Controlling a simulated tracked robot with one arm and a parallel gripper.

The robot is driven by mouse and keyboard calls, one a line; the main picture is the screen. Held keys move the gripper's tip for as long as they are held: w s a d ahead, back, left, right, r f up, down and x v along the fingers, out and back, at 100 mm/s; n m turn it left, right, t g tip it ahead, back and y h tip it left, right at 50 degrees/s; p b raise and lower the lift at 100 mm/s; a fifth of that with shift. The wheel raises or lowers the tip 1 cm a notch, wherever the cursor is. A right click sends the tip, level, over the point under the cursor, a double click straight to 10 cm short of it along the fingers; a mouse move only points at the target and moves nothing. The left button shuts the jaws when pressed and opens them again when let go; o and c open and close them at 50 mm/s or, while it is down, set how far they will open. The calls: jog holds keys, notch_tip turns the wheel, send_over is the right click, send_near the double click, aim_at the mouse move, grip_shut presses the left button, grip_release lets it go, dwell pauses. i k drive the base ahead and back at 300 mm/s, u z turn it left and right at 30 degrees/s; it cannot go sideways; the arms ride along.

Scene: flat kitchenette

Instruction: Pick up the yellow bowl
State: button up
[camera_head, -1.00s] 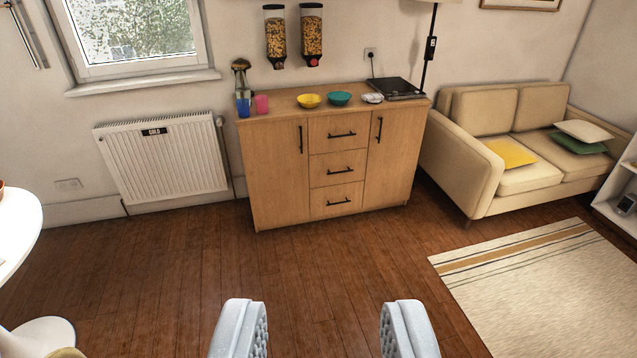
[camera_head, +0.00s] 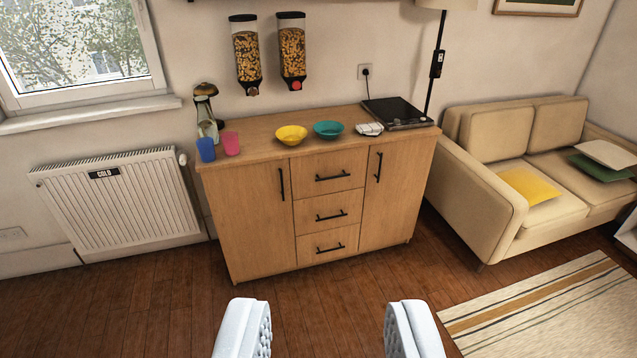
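The yellow bowl (camera_head: 291,135) stands upright on top of the wooden sideboard (camera_head: 262,128), near its front edge and left of its middle. A teal bowl (camera_head: 328,130) stands just to its right. My gripper (camera_head: 328,330) is open and empty at the bottom of the view, its two pale fingers wide apart. It is over the floor in front of the sideboard, well short of the bowl.
A blue cup (camera_head: 206,149) and a pink cup (camera_head: 231,143) stand left of the bowl. Two cereal dispensers (camera_head: 247,55) (camera_head: 292,50) hang on the wall above. A sofa (camera_head: 480,190) is at right, a radiator (camera_head: 118,205) at left. The floor before the sideboard is clear.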

aim_at(293, 135)
jog(key=z, duration=0.1)
jog(key=i, duration=1.4)
jog(key=z, duration=0.25)
jog(key=i, duration=1.7)
jog(key=z, duration=0.1)
